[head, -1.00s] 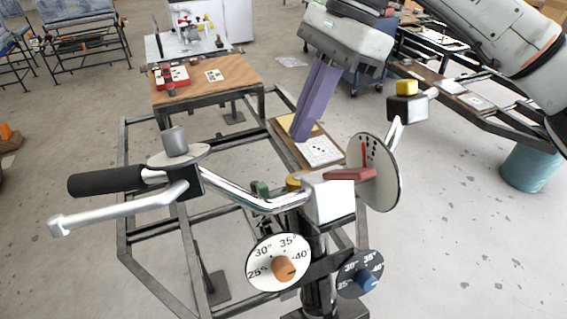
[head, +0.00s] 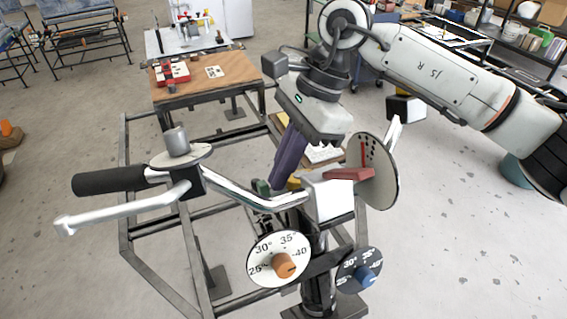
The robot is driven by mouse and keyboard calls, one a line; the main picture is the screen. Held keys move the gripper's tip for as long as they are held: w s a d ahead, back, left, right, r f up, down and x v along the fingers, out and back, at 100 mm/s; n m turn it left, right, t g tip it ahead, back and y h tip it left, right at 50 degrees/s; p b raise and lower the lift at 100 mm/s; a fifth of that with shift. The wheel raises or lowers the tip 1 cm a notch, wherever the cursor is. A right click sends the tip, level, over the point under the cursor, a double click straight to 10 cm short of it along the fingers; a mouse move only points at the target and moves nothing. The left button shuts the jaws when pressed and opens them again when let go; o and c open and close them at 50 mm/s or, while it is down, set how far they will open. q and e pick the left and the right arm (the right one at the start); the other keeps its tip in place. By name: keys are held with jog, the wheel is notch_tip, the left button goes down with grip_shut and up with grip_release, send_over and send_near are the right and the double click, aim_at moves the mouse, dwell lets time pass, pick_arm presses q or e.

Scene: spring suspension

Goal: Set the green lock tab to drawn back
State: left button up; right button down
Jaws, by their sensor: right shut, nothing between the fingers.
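The green lock tab (head: 261,187) is a small dark green block behind the bent silver handlebar, left of the white central housing (head: 328,198). My right gripper (head: 277,185) comes down from above with its purple fingers shut and empty. Its fingertips are just right of the green tab and close to it; I cannot tell whether they touch. A small yellow-orange part (head: 294,183) shows just right of the fingertips, partly hidden. My left gripper is not in view.
A red lever (head: 349,174) and a perforated disc (head: 379,172) stand to the right. Two dials, white (head: 263,268) and dark (head: 347,273), sit in front. A black grip (head: 108,181) and silver lever (head: 125,209) extend left. A wooden table (head: 235,74) stands behind.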

jog(key=shift+s+a+f+b, duration=0.1)
jog(key=shift+s+a+b, duration=0.2)
jog(key=shift+a, duration=0.25)
jog(key=shift+s+a+b, duration=0.15)
jog(key=shift+a+b, duration=0.2)
jog(key=shift+a, duration=0.2)
jog(key=shift+r+p, duration=0.4)
jog(key=shift+r, duration=0.25)
jog(key=p+v, duration=0.4)
jog(key=v, duration=0.5)
jog(key=shift+d, duration=0.3)
jog(key=shift+w, duration=0.1)
